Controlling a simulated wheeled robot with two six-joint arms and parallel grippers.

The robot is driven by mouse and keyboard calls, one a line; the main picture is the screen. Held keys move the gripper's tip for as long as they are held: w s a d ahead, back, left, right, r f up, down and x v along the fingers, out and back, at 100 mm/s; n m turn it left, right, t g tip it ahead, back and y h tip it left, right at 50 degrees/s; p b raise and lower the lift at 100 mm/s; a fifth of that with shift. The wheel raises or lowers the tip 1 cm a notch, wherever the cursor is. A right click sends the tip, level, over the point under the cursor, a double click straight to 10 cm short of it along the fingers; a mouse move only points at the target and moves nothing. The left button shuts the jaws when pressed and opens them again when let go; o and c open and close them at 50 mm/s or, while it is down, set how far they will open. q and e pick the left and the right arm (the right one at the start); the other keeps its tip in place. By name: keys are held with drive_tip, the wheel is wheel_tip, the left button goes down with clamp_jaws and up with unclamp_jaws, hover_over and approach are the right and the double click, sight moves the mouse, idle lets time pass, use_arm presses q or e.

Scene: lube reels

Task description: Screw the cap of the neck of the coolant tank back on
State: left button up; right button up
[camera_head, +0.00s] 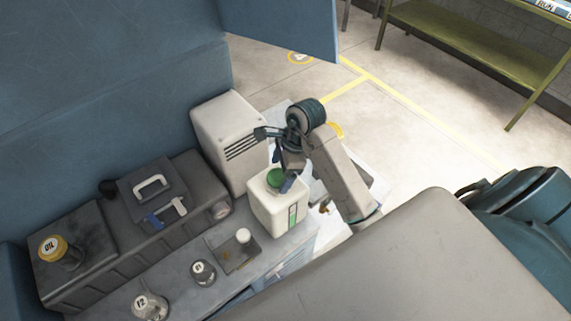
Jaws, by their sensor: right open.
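The coolant tank (270,213) is a white box-shaped container with a green level strip on its front, standing on the bench near its right end. A green cap (274,177) is at the neck on top of the tank; whether it is fully seated cannot be told. My right gripper (285,182) is open and points down at the cap, with a finger close beside it. The gripper and wrist partly hide the cap and neck, so contact cannot be told. My left gripper is not in view.
A beige vented unit (230,142) stands behind the tank. A dark tray (235,257) with a small white piece (243,235) lies in front-left of it. Labelled containers (149,304) (203,272) stand on the bench. Dark machinery (150,220) fills the left.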

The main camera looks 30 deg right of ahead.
drive_tip(key=shift+a+f, duration=0.15)
drive_tip(key=shift+f, duration=0.4)
drive_tip(key=c, duration=1.1)
drive_tip(key=m+t, duration=0.1)
drive_tip(key=m, duration=0.4)
drive_tip(key=shift+h+p, duration=0.3)
drive_tip(key=shift+h, duration=0.1)
drive_tip(key=o, duration=1.1)
drive_tip(key=shift+o, duration=0.5)
drive_tip(key=shift+o, duration=1.1)
